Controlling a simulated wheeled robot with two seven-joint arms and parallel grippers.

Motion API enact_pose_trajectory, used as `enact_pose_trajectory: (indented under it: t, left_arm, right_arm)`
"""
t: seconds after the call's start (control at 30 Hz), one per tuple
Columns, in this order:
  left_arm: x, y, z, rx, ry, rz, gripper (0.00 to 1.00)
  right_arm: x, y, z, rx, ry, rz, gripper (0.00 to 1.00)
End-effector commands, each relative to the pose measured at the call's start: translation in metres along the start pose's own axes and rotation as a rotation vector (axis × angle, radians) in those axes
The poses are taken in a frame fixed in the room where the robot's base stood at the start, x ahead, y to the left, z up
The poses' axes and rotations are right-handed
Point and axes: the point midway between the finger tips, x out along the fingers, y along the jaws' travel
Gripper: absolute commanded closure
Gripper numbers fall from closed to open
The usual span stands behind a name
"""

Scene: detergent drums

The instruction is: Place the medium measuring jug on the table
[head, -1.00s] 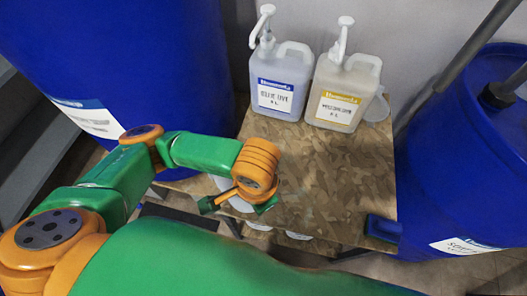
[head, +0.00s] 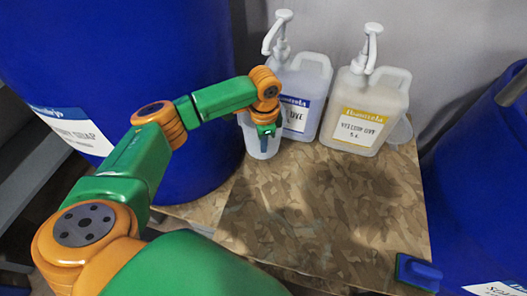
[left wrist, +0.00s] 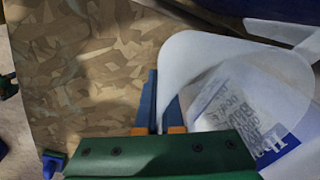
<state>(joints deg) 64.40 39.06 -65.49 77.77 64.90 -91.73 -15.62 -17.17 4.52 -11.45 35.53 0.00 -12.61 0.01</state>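A translucent white measuring jug (head: 262,146) is upright at the back left of the wooden table (head: 320,215), in front of the blue-labelled bottle. Whether its base touches the tabletop I cannot tell. My left gripper (head: 267,131) is at the jug's near side. Printed text and a blue label show through the jug. My right gripper is out of view.
A blue-labelled pump bottle (head: 307,85) and a yellow-labelled pump bottle (head: 366,108) stand at the back. Another pale container (head: 400,131) is partly hidden behind the latter. Blue drums flank the table. The table's middle is clear.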

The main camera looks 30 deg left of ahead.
Motion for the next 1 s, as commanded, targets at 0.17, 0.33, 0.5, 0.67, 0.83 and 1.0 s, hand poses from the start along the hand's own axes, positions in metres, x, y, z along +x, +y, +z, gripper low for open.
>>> enact_pose_trajectory:
  t: [0.17, 0.33, 0.5, 0.67, 0.83, 1.0]
  left_arm:
    - [0.031, 0.002, 0.001, 0.001, -0.002, 0.001, 1.00]
    - [0.031, 0.002, 0.000, 0.000, -0.001, 0.000, 1.00]
    - [0.033, 0.002, 0.000, 0.000, -0.001, 0.000, 0.91]
    - [0.033, 0.002, 0.000, 0.000, -0.001, 0.000, 0.66]
    - [0.033, 0.002, 0.000, 0.000, -0.001, 0.000, 0.66]
    - [0.014, 0.002, -0.001, -0.001, 0.002, 0.000, 0.66]
  right_arm:
    - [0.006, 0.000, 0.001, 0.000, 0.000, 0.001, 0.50]
    - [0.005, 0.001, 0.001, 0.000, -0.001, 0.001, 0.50]
    - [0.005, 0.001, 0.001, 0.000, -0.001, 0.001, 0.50]
    - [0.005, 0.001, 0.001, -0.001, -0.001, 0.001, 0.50]
    - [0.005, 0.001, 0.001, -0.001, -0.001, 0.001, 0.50]
    - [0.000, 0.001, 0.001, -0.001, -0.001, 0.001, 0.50]
